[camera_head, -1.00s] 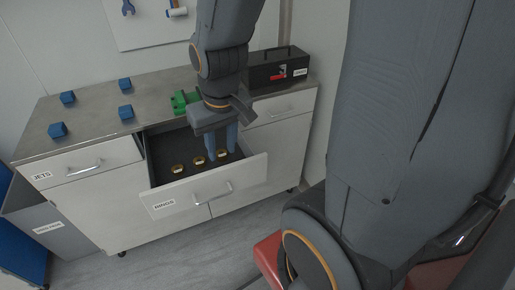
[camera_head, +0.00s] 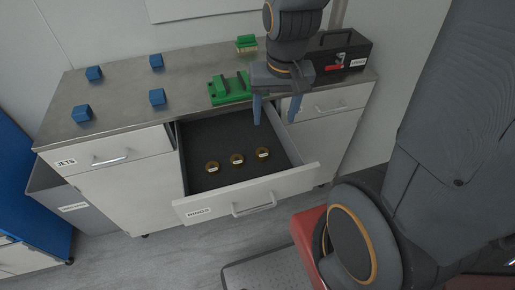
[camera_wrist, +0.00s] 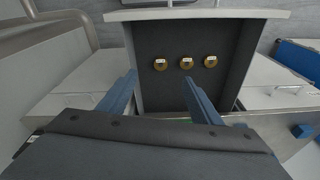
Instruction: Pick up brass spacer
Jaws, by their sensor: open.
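Three brass rings sit in a row in the open drawer marked RINGS (camera_head: 247,197), each with a small white label: left (camera_head: 212,167), middle (camera_head: 237,159) and right (camera_head: 263,153). I cannot read which is the brass spacer. In the wrist view the rings (camera_wrist: 186,63) lie in the dark drawer beyond my fingertips. My gripper (camera_head: 275,121) is open and empty, its blue fingers pointing down above the drawer's back right part, apart from the rings. It also shows in the wrist view (camera_wrist: 160,75).
The bench top (camera_head: 128,112) carries several blue blocks (camera_head: 157,97), a green fixture (camera_head: 230,88) behind the drawer, another green part (camera_head: 246,43) and a black toolbox (camera_head: 338,55) at right. The closed JETS drawer (camera_head: 108,152) is at left. A grey bin (camera_head: 72,205) stands beside the cabinet.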

